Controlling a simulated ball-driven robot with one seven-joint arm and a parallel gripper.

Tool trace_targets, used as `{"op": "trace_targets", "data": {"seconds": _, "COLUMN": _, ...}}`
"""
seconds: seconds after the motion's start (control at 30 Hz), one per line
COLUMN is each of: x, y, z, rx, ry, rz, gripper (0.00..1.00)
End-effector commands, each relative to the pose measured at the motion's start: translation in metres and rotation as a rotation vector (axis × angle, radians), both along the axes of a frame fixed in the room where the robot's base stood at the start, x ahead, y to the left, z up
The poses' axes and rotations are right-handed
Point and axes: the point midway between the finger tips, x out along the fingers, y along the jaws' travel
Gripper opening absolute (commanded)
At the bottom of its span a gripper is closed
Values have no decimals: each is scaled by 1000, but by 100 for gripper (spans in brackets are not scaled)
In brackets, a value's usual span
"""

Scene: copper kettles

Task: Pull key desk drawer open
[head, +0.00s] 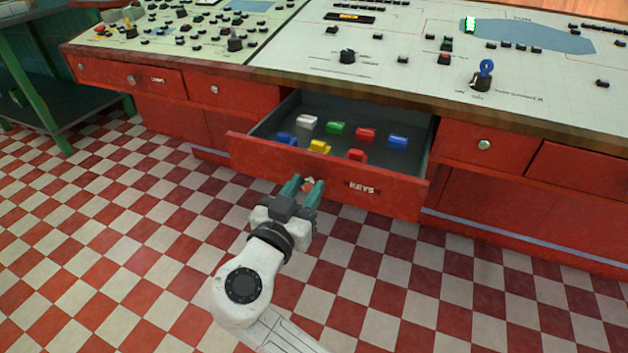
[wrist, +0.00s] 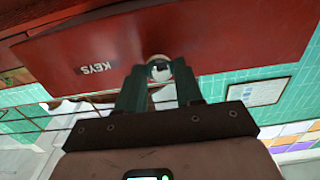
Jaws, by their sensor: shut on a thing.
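The key desk drawer (head: 300,162) is red with a "KEYS" label and stands pulled out from the desk. Its grey inside holds several coloured blocks: white, green, red, blue and yellow. My gripper (head: 309,184) is at the drawer's front face, left of the label, with its two teal fingers around the round knob. In the wrist view my gripper (wrist: 160,78) is shut on the pale knob (wrist: 159,66) of the red drawer front (wrist: 200,35). The fingers partly hide the knob.
The desk top (head: 400,50) carries many small black pieces, knobs and a blue key-like handle (head: 486,68). Shut red drawers (head: 484,143) flank the open one. A green-framed table (head: 35,80) stands at the far left. The checkered floor (head: 130,250) in front is clear.

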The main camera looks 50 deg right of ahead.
Motion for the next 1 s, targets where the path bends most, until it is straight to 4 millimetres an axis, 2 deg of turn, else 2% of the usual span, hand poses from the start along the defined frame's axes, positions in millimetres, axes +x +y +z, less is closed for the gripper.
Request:
{"op": "trace_targets", "data": {"seconds": 0.2, "x": -7, "y": 20, "z": 0, "rx": 0, "ry": 0, "rz": 2, "gripper": 0}}
{"op": "trace_targets", "data": {"seconds": 0.67, "x": -9, "y": 24, "z": 0, "rx": 0, "ry": 0, "rz": 0, "gripper": 0}}
{"op": "trace_targets", "data": {"seconds": 0.7, "x": -9, "y": 24, "z": 0, "rx": 0, "ry": 0, "rz": 0, "gripper": 36}}
{"op": "trace_targets", "data": {"seconds": 0.93, "x": -9, "y": 24, "z": 0, "rx": 0, "ry": 0, "rz": 0, "gripper": 58}}
{"op": "trace_targets", "data": {"seconds": 1.0, "x": -9, "y": 24, "z": 0, "rx": 0, "ry": 0, "rz": 0, "gripper": 60}}
